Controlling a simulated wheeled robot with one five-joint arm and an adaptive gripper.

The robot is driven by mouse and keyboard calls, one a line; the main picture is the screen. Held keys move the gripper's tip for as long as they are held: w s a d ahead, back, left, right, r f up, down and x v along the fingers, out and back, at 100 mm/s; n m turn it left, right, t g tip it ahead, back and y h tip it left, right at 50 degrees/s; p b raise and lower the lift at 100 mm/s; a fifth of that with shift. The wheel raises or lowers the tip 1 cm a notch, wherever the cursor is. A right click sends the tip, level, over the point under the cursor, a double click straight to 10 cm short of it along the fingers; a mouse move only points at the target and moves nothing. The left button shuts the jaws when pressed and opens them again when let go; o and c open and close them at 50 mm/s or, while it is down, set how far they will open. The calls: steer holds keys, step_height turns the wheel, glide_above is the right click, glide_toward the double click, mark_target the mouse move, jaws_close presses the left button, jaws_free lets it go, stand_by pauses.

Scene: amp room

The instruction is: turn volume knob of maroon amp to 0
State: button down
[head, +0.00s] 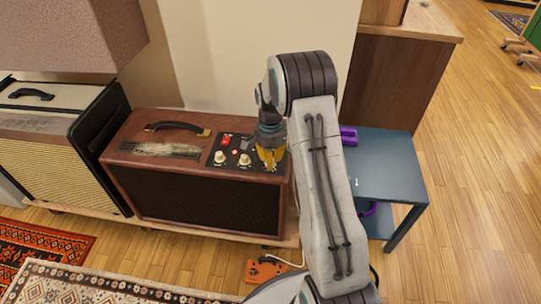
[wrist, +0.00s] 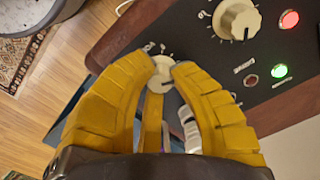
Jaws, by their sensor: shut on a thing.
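The maroon amp (head: 195,200) stands on a low wooden board against the wall. Its top control panel (head: 231,147) has cream knobs, a red switch and small lights. My gripper (head: 270,160) points down at the right end of this panel. In the wrist view my yellow fingers (wrist: 167,64) are shut on a cream knob (wrist: 160,78), one finger on each side. The fingers partly cover its dial marks, and its pointer cannot be made out. A second cream knob (wrist: 238,20) is free beside it. I cannot read the labels to tell which knob is volume.
A cream-and-black amp (head: 55,140) stands close on the left. A dark blue-grey side table (head: 385,170) with purple items is on the right. An orange pedal (head: 265,271) lies on the floor in front. Open wooden floor lies at the right.

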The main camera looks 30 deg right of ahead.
steer(key=n+p, duration=0.1)
steer(key=n, duration=0.2)
steer(key=shift+n, duration=0.4)
steer(key=n+p, duration=0.1)
steer(key=n, duration=0.2)
steer(key=shift+n, duration=0.3)
steer(key=n+p, duration=0.1)
steer(key=n, duration=0.5)
steer(key=shift+s+f+p, duration=0.1)
steer(key=shift+p, duration=0.2)
steer(key=shift+n, duration=0.4)
steer(key=c, duration=1.1)
jaws_free()
